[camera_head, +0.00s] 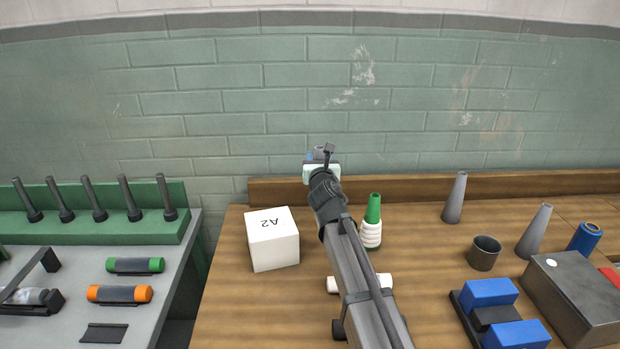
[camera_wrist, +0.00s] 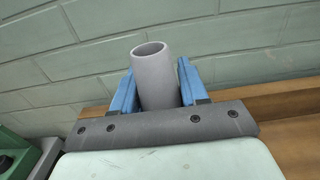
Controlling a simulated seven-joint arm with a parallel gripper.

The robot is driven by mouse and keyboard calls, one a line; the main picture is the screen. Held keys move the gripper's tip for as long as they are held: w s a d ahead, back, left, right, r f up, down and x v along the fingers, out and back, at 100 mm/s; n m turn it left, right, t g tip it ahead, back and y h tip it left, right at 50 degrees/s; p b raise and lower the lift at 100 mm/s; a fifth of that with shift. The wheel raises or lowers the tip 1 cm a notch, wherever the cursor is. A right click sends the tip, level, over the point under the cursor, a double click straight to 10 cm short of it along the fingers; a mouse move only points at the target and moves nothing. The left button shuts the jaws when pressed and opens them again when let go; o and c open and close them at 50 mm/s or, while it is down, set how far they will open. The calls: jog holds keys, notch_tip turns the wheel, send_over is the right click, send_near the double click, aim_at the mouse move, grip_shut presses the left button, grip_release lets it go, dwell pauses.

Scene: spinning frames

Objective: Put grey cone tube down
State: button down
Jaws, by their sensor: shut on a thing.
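My gripper (camera_wrist: 155,92) shows in the wrist view with its two blue fingers on either side of a grey cone tube (camera_wrist: 154,70). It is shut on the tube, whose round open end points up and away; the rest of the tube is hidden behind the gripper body. In the head view my gripper (camera_head: 320,157) is above the back of the wooden table (camera_head: 225,290), in front of the brick wall, and my arm hides the held tube. Two other grey cone tubes stand upright on the table at the right, one at the back (camera_head: 455,200) and one nearer (camera_head: 534,232).
A white A2 box (camera_head: 272,240) stands left of my arm, and a green cone with white thread (camera_head: 372,222) right of it. A dark cup (camera_head: 484,253), blue blocks (camera_head: 488,293) and a grey box (camera_head: 575,295) stand at right. A green rack with dark pegs (camera_head: 100,230) is at left.

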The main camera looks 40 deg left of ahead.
jog(key=s+a+r+n+g+y, duration=0.2)
jog(key=s+a+r+g, duration=0.1)
jog(key=s+r, duration=1.2)
jog(key=s+d+f, duration=0.1)
jog(key=s+f, duration=0.2)
jog(key=f, duration=1)
jog(key=shift+s+d+f, duration=0.15)
jog(key=shift+s+d, duration=0.05)
jog(key=shift+s, duration=0.05)
jog(key=shift+f, duration=0.15)
jog(key=c, duration=0.6)
grip_release()
jog(key=shift+r, duration=0.2)
jog(key=v, duration=1.2)
jog(key=shift+f, duration=0.2)
